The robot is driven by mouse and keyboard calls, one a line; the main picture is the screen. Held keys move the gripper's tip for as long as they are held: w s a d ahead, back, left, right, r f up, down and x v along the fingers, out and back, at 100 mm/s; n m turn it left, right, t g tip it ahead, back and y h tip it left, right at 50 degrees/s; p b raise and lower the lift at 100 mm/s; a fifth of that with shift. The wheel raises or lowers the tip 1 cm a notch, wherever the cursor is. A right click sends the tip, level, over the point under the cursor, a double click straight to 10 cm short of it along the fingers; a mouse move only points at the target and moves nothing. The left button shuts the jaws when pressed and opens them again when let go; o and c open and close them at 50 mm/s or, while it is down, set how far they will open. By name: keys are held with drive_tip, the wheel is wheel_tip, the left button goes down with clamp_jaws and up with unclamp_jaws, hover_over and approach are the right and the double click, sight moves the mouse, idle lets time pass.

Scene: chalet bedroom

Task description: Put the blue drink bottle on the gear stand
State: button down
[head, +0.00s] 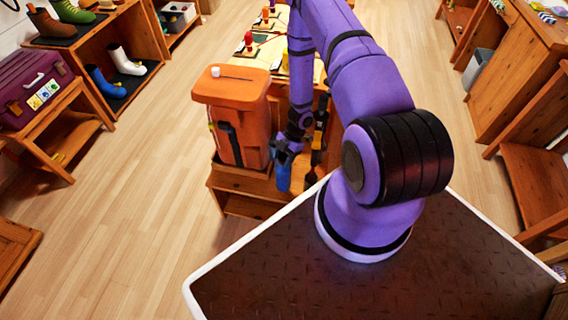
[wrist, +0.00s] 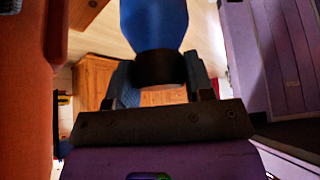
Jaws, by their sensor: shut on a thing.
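The blue drink bottle (head: 283,178) hangs below my gripper (head: 284,154) in the head view. In the wrist view the blue bottle (wrist: 153,22) has a dark band at its near end, between the two fingers of my gripper (wrist: 160,78), which is shut on it. A low wooden stand (head: 243,205), which looks like the gear stand, carries a large orange pack (head: 240,130). The bottle is just right of the pack and overlaps the stand in the head view. I cannot tell whether the bottle touches the stand's top.
The orange pack (wrist: 28,85) rises close on the left in the wrist view. Behind the stand is a long table (head: 272,52) with small coloured items. A shelf with boots (head: 104,70) and a purple case (head: 35,88) stand left. The floor at left is clear.

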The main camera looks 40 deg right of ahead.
drive_tip(key=shift+f, duration=1.75)
drive_tip(key=c, duration=0.5)
unclamp_jaws()
drive_tip(key=shift+f, duration=0.1)
drive_tip(key=v, duration=0.7)
drive_tip(key=shift+r, duration=0.35)
drive_tip(key=shift+d, duration=0.1)
